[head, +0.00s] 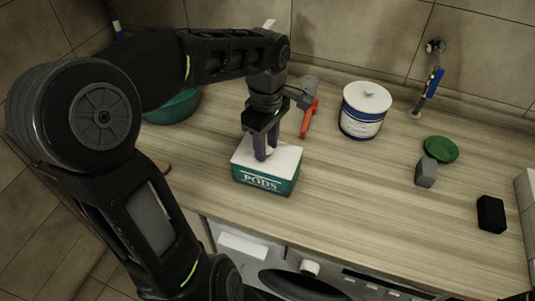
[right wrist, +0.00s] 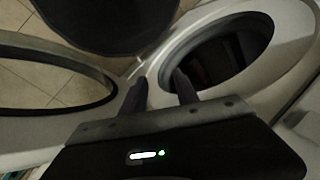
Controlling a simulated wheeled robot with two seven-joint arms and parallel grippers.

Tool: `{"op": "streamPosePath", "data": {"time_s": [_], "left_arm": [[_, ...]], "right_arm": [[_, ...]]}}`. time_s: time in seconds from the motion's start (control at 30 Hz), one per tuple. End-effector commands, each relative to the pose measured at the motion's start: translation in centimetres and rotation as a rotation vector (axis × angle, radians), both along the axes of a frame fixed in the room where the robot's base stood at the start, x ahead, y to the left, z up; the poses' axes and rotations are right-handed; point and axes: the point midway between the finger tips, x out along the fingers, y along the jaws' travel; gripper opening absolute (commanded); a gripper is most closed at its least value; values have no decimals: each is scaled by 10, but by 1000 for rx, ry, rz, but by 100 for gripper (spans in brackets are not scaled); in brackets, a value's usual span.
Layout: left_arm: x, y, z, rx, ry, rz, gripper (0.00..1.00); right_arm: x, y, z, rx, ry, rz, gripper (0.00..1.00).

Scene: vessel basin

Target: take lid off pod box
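The pod box (head: 265,182) is teal with "PODS" in white on its front, and stands on the wooden counter near its front edge. Its white lid (head: 286,160) sits on top, level. My left gripper (head: 265,153) points down with its fingertips at the middle of the lid. The fingers look close together; whether they hold a part of the lid is hidden. My right gripper (right wrist: 160,88) is open and empty in the right wrist view, in front of a washing machine with its round door open.
On the counter (head: 350,215) are a teal basin (head: 178,108), a red-handled tool (head: 309,118), a white-and-blue canister (head: 364,112), a green dish (head: 441,149), a grey block (head: 426,172) and a black block (head: 491,214). The washing machine (head: 290,262) is below. Counter right of the box is clear.

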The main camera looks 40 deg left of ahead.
Motion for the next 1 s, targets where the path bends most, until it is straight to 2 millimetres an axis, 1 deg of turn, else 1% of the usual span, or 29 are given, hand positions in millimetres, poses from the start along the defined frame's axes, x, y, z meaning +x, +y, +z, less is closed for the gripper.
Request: {"op": "streamPosePath", "data": {"time_s": [0.03, 0.07, 0.4, 0.83, 0.93, 1.0], "left_arm": [[0, 0, 0, 0, 0, 0, 30], [0, 0, 0, 0, 0, 0, 27], [0, 0, 0, 0, 0, 0, 0], [0, 0, 1, 0, 0, 0, 0], [0, 0, 4, 1, -1, 0, 0], [1, 0, 11, 2, -3, 0, 0]], "right_arm": [[0, 0, 0, 0, 0, 0, 36], [0, 0, 0, 0, 0, 0, 36], [0, 0, 0, 0, 0, 0, 36], [0, 0, 0, 0, 0, 0, 36], [0, 0, -1, 0, 0, 0, 36], [0, 0, -2, 0, 0, 0, 36]]}}
